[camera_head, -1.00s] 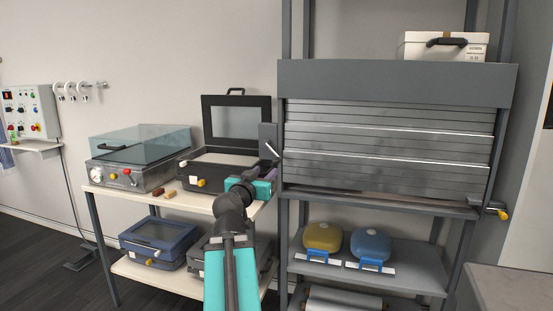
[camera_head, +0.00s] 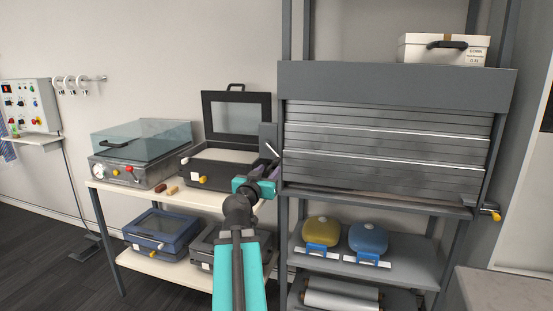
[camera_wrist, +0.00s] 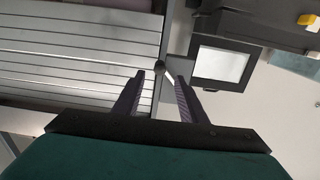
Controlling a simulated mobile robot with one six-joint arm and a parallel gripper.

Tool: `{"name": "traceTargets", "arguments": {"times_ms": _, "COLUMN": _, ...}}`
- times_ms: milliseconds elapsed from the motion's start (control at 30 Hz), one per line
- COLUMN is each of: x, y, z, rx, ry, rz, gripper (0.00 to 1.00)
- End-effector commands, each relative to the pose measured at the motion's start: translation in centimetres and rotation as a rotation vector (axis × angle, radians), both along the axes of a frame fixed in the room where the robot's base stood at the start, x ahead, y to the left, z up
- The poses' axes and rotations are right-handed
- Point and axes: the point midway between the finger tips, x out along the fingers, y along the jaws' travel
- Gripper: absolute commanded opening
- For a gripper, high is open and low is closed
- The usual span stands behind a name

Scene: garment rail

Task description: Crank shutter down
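The grey slatted shutter (camera_head: 385,150) hangs below its housing (camera_head: 395,88) on the rack. Its slats cover most of the opening, down to near the shelf. A crank with a yellow grip (camera_head: 492,214) sits at the rack's lower right corner. A grey box with a thin pale lever (camera_head: 271,150) is on the rack's left post. My gripper (camera_head: 269,172) is in front of the left post, just below that lever. In the wrist view, my gripper (camera_wrist: 161,78) is open, its fingers apart.
Left of the rack, a table (camera_head: 110,190) holds an open black case (camera_head: 228,150) and a clear-lidded device (camera_head: 140,150). A yellow case (camera_head: 320,231) and a blue case (camera_head: 369,239) sit on the rack's lower shelf. A grey surface (camera_head: 500,290) stands at lower right.

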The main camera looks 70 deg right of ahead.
Motion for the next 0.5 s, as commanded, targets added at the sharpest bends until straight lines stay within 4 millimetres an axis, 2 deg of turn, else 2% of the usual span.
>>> {"name": "traceTargets", "arguments": {"times_ms": 500, "x": 0.4, "y": -5.4, "z": 0.1, "rx": 0.0, "ry": 0.0, "rz": 0.001, "gripper": 0.38}}
